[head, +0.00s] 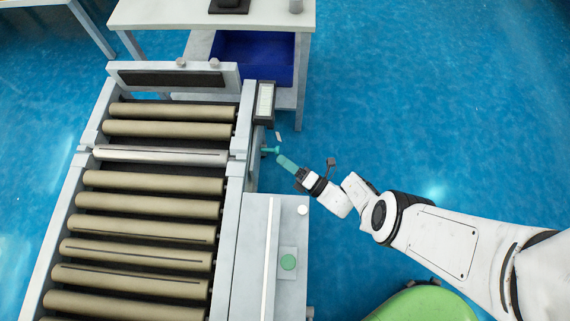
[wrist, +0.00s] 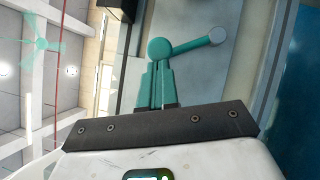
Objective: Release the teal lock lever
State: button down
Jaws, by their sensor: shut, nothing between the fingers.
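The teal lock lever (head: 269,150) sticks out from the right side of the conveyor, just below the dark-framed box. In the wrist view the lever (wrist: 192,45) has a round teal knob at its left end and an arm running right to a grey round end. My gripper (head: 281,158) has teal fingers and comes in from the right, its tips close to the lever. In the wrist view my gripper (wrist: 159,66) is shut and empty, with its tips just below the knob. I cannot tell whether they touch.
The roller conveyor (head: 150,205) fills the left. A grey cabinet with a green button (head: 288,262) stands below the lever. A blue bin (head: 252,57) sits under the table (head: 170,14) at the back. Blue floor (head: 420,90) is open at right.

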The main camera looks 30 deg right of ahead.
jog(key=shift+w+d+r, duration=0.35)
jog(key=shift+w+r, duration=0.15)
jog(key=shift+r, duration=0.05)
jog(key=shift+p, duration=0.3)
jog(key=s+a+v, duration=0.1)
jog(key=a+v, duration=0.1)
jog(key=v, duration=1)
jog(key=shift+s+a+r+p, duration=0.2)
jog(key=shift+s+a+p, duration=0.05)
jog(key=shift+s+p, duration=0.25)
